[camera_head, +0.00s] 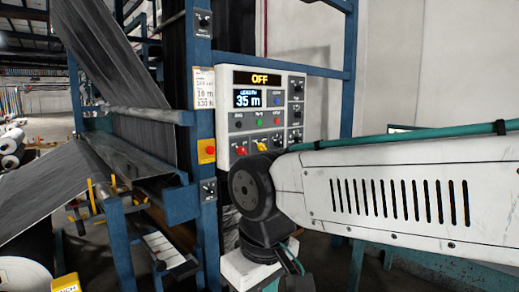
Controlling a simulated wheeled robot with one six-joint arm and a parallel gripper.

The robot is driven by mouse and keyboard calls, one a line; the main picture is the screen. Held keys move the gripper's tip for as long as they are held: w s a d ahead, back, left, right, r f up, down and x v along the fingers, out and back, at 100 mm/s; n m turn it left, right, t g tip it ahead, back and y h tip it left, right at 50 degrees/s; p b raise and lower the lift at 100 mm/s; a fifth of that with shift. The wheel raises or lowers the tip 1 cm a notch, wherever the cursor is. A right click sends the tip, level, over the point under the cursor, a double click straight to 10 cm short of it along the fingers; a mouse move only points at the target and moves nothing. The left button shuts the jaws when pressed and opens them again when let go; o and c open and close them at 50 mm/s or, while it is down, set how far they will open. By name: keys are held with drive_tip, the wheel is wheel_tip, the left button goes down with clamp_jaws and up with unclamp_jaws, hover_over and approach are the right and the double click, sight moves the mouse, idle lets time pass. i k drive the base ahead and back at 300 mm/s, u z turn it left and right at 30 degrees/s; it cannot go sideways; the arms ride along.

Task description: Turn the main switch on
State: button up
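A white control panel (226,88) is mounted on the blue machine frame. Its top sign (258,80) reads OFF in yellow, and the screen (248,98) below shows "35 m". The panel carries several small buttons and dark knobs, plus a red control (240,150) and a yellow one (262,147) low down. I cannot tell which control is the main switch, as labels are too small to read. My white arm reaches in from the right and hides the panel's lower right part. My gripper is not visible.
A red button on a yellow plate (207,150) sits on the blue post left of the panel. Small dark switch boxes are above it (203,23) and below it (208,190). Grey fabric (105,60) runs through the machine at left. A pale wall stands behind.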

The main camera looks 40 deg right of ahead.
sight(241, 150)
drive_tip(key=z, duration=0.45)
drive_tip(key=k, duration=0.5)
drive_tip(key=z, duration=0.9)
drive_tip(key=i, duration=1.3)
drive_tip(key=u, duration=0.75)
